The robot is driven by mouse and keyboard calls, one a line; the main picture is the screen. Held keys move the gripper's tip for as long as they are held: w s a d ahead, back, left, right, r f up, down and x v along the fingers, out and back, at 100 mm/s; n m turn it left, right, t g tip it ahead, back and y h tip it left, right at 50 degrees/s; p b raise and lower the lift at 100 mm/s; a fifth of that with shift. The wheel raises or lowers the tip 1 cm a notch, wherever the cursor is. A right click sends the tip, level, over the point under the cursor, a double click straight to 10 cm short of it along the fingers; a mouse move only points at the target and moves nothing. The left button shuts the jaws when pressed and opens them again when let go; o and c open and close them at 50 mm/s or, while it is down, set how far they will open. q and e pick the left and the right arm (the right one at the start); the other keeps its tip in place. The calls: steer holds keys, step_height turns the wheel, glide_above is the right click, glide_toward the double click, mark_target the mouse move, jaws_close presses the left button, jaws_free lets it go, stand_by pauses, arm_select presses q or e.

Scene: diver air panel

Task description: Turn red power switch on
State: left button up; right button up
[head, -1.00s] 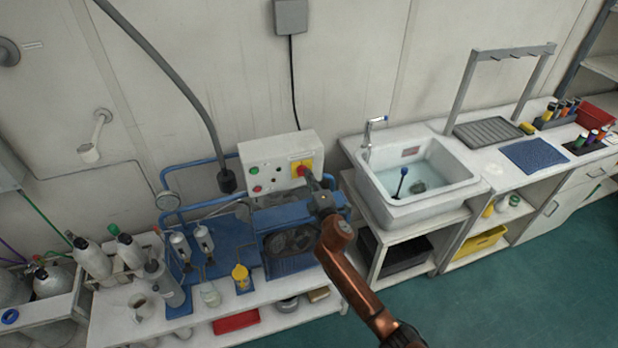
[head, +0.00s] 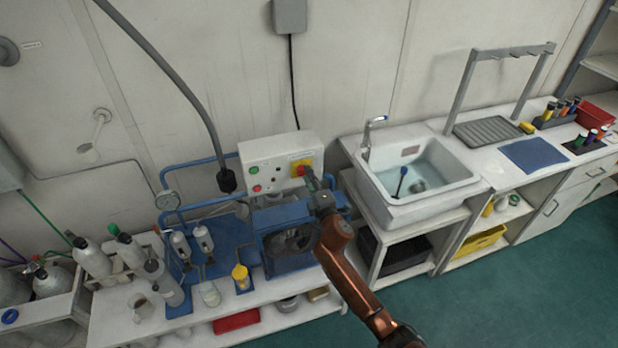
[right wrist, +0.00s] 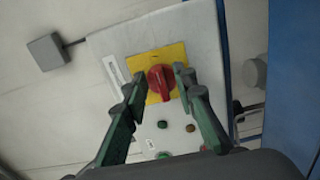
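The red power switch (head: 301,171) is a round knob on a yellow plate on the white control box (head: 262,160). In the right wrist view the red switch (right wrist: 161,82) sits on its yellow plate (right wrist: 153,60), with a ridge across the knob. My right gripper (head: 311,178) is right at the switch in the head view. In the right wrist view its green fingers (right wrist: 157,82) stand apart, one on each side of the knob. The right fingertip is very close to the knob; I cannot tell whether it touches. My left gripper is out of view.
The box has green and red buttons (head: 256,188) on its face. The blue compressor (head: 290,242) stands below it. A sink (head: 420,180) is to the right. Air bottles (head: 90,258) and small jars stand to the left.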

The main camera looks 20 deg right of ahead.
steer(key=s, duration=1.2)
steer(key=shift+d, duration=0.2)
